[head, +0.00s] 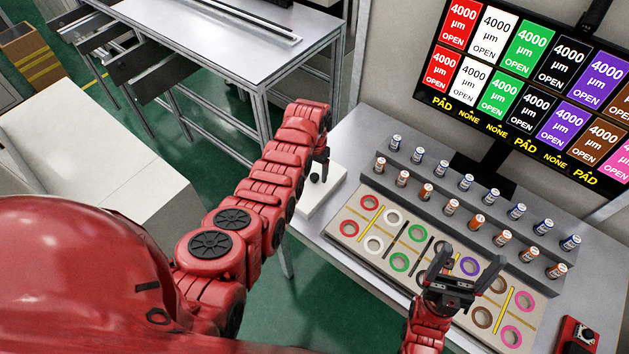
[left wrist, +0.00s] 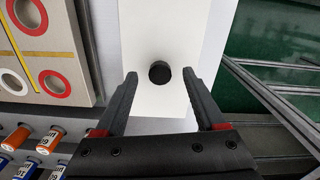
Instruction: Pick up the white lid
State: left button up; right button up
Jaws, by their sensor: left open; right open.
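The white lid (head: 312,203) lies on the left end of the grey workbench in the head view, with a small black knob (head: 314,178) on top. In the left wrist view the white lid (left wrist: 162,28) is a pale rectangle, and its round black knob (left wrist: 159,72) sits between the fingertips. My left gripper (head: 322,168) is open above the lid, with the fingers on either side of the knob; whether they touch it I cannot tell. My right gripper (head: 468,258) is open and empty above the ring board.
A board (head: 345,246) with several coloured rings lies right of the lid. Behind it a grey rack (head: 480,215) holds several small orange and blue bottles. A monitor (head: 530,85) stands at the back. A red device (head: 575,337) sits at the lower right.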

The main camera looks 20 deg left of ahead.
pick_arm(q)
jog(key=shift+f, duration=0.45)
grip_shut()
dwell(1.2)
